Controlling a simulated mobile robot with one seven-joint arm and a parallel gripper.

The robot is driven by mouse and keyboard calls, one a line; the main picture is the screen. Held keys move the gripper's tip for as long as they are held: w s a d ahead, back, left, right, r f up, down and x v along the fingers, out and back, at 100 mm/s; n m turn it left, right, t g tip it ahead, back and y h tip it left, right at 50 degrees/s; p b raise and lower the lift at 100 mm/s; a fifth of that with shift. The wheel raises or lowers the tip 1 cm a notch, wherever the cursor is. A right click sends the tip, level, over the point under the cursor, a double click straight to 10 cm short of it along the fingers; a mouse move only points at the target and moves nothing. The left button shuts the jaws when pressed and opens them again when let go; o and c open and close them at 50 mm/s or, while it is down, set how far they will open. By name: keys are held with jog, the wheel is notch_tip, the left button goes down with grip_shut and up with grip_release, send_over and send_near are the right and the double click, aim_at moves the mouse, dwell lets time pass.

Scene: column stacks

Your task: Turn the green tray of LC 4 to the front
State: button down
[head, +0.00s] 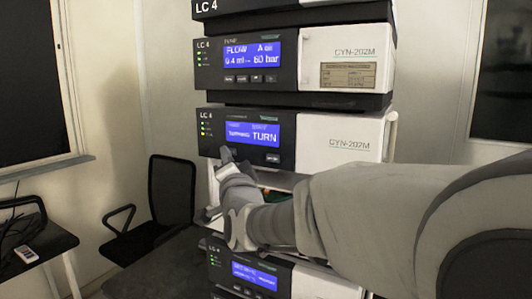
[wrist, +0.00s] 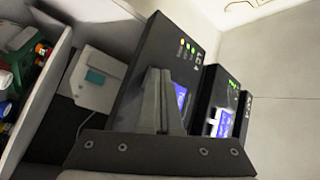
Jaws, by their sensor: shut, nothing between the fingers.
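The LC 4 module with the blue "TURN" screen (head: 252,133) is in the middle of the stack in the head view. My gripper (head: 227,156) is shut and empty, with its tips at the lower left of this module's dark front panel. I cannot tell whether they touch it. In the wrist view the closed fingers (wrist: 164,105) stand in front of an LC 4 panel (wrist: 192,60). A green item (wrist: 18,60) shows in an open compartment at the left of the wrist view; whether it is the green tray is unclear. My arm hides most of the opening below the module in the head view.
Another LC 4 module (head: 237,62) sits above and one with a lit screen (head: 240,272) below. A white box with a teal label (wrist: 92,82) is beside the compartment. A chair (head: 172,190) and a dark table (head: 155,262) stand at left.

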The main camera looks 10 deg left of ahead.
jog(key=shift+s, duration=0.1)
jog(key=shift+s+a+b, duration=0.3)
jog(key=shift+s+b, duration=0.2)
jog(key=shift+s, duration=0.15)
jog(key=shift+s+a+b, duration=0.2)
jog(key=shift+s+a, duration=0.1)
jog(key=shift+s, duration=0.5)
jog(key=shift+s+a+b, duration=0.2)
jog(key=shift+s+a, duration=0.15)
jog(key=shift+s, duration=0.4)
jog(key=shift+s+a+b, duration=0.2)
jog(key=shift+s+a, duration=0.1)
jog(key=shift+s, duration=0.5)
jog(key=shift+d, duration=0.1)
dwell(3.3)
